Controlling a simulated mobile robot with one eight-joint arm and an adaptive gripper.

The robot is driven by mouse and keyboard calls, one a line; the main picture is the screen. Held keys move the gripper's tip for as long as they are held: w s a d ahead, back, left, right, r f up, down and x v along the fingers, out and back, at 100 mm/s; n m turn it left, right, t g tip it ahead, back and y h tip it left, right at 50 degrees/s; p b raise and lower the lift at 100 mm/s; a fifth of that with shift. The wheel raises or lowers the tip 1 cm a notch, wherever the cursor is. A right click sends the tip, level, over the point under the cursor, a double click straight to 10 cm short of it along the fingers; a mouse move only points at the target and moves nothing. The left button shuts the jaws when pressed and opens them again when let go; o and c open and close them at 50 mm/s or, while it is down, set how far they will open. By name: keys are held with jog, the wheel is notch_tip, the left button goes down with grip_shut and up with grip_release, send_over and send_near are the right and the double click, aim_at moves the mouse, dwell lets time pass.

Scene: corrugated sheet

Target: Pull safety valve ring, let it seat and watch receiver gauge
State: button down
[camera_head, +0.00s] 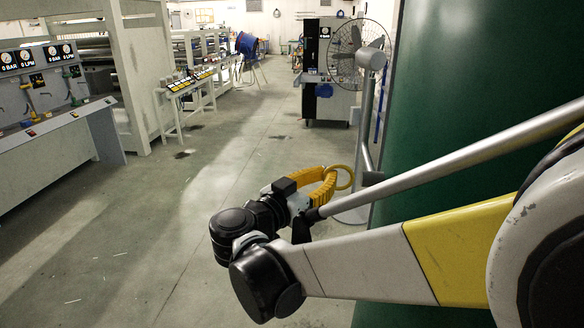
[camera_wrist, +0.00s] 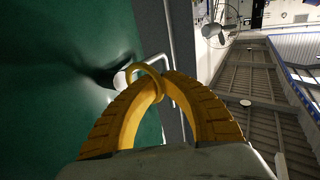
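The yellow safety valve ring (camera_head: 345,177) stands at the fingertips of my gripper (camera_head: 329,178) in the head view. In the wrist view, my gripper's curved yellow fingers (camera_wrist: 162,82) come together at its near side, and the ring (camera_wrist: 129,72) passes between the tips. A pale fitting, partly hidden, is behind the ring. The green receiver (camera_head: 440,90) fills the right of the head view and the left of the wrist view (camera_wrist: 60,60). I cannot make out a gauge on the receiver.
A bench panel (camera_head: 40,57) at the left carries several small gauges with labels reading 0 BAR and 0 LPM. A caged fan (camera_head: 350,52) on a stand and a dark cabinet (camera_head: 325,85) are behind the gripper. The floor (camera_head: 225,140) between is open.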

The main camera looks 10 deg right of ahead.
jog(key=shift+w+a, duration=0.15)
jog(key=shift+a, duration=0.35)
jog(key=shift+w+a, duration=0.15)
jog(key=shift+a, duration=0.35)
jog(key=c, duration=1.5)
grip_release()
jog(key=shift+a, duration=0.1)
jog(key=v, duration=1.2)
jog(key=shift+s, duration=0.1)
